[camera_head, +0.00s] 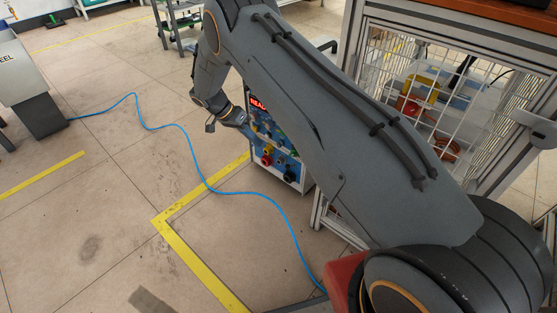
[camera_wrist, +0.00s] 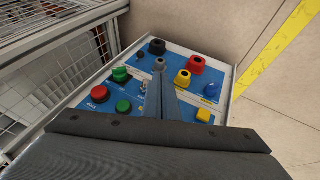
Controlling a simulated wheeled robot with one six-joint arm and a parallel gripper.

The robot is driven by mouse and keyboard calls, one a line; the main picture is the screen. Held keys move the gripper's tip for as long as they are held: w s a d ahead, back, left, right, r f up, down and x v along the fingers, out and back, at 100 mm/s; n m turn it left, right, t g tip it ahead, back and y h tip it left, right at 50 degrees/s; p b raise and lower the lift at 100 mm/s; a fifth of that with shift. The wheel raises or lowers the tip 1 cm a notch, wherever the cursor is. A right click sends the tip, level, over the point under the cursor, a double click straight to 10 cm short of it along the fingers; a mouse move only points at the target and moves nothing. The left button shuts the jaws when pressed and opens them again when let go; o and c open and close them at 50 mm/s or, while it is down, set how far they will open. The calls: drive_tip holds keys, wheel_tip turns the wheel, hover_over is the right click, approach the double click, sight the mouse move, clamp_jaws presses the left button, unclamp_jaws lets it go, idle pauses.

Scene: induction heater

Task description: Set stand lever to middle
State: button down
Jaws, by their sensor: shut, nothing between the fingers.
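The control panel (camera_wrist: 128,77) fills the middle of the wrist view, a blue face with a pale frame, buttons and knobs. It also shows in the head view as a box (camera_head: 291,174) with a red lit display. My gripper (camera_wrist: 160,66) is shut and empty, its narrow tips over the middle of the panel. In the head view my gripper (camera_head: 243,127) is at the panel's left side, partly blurred by size. A small silver toggle lever (camera_wrist: 145,86) shows just left of the fingers. Its position and label are too small to read, so I cannot tell whether it is the stand lever.
Near the fingers are a black knob (camera_wrist: 157,46), a red knob (camera_wrist: 195,64), a yellow-ringed knob (camera_wrist: 182,78), green buttons (camera_wrist: 120,74) and a red button (camera_wrist: 99,94). A mesh cage (camera_head: 400,85) stands right of the panel. A blue cable (camera_head: 190,150) crosses the open floor.

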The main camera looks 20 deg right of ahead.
drive_tip(key=s+d+f+b, duration=0.3)
drive_tip(key=d+f+b, duration=0.1)
drive_tip(key=d+f, duration=0.4)
drive_tip(key=shift+s+f, duration=0.35)
drive_tip(key=shift+f, duration=0.15)
idle(0.4)
drive_tip(key=shift+s+d+n+p, duration=0.1)
drive_tip(key=shift+s+n+p, duration=0.15)
drive_tip(key=shift+p, duration=0.25)
